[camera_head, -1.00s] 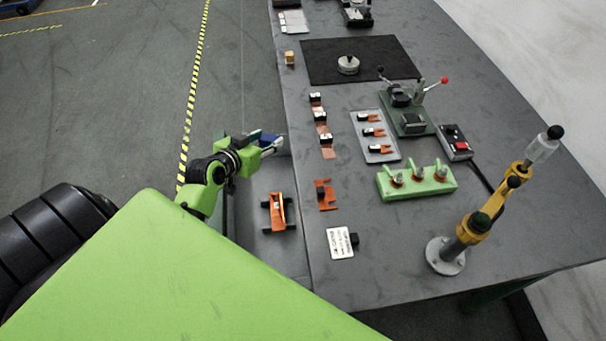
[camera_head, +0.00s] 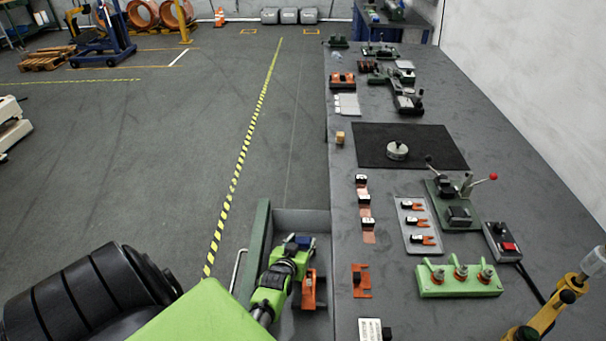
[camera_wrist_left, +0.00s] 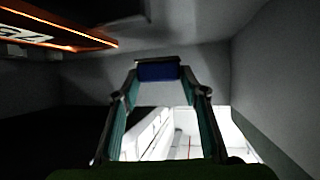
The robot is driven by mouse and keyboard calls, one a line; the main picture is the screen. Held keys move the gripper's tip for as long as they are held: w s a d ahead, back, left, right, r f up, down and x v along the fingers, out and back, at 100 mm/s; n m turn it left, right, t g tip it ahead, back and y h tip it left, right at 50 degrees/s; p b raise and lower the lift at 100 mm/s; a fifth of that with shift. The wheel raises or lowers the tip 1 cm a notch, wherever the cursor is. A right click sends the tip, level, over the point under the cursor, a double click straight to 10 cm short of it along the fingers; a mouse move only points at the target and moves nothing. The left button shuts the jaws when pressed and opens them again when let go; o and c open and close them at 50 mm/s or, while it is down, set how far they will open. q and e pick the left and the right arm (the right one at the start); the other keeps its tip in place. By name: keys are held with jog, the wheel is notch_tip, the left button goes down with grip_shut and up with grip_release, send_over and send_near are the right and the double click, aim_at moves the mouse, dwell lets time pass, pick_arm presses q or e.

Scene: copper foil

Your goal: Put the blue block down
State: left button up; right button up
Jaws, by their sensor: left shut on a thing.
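My left gripper (camera_head: 301,243) reaches into the open grey drawer (camera_head: 303,221) at the table's left edge. It is shut on the blue block (camera_head: 304,240), a small dark blue piece. In the left wrist view the block (camera_wrist_left: 158,72) sits between the two fingertips, with grey drawer walls around it. I cannot tell whether the block touches the drawer floor. My right gripper is not in view.
An orange part (camera_head: 309,290) lies in the drawer, right beside my left gripper. The workbench (camera_head: 345,255) holds a black mat (camera_head: 440,145), a grey tray (camera_head: 409,240) with orange-ended pieces, and a green fixture (camera_head: 458,285). The drawer's far end looks mostly clear.

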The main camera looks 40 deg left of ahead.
aim_at(301, 248)
pick_arm(q)
jog(key=shift+f, duration=1.55)
jog(key=shift+f, duration=0.1)
jog(key=o, duration=1.1)
jog(key=shift+r, duration=0.2)
jog(key=shift+v, duration=3.75)
jog(key=shift+f, duration=0.1)
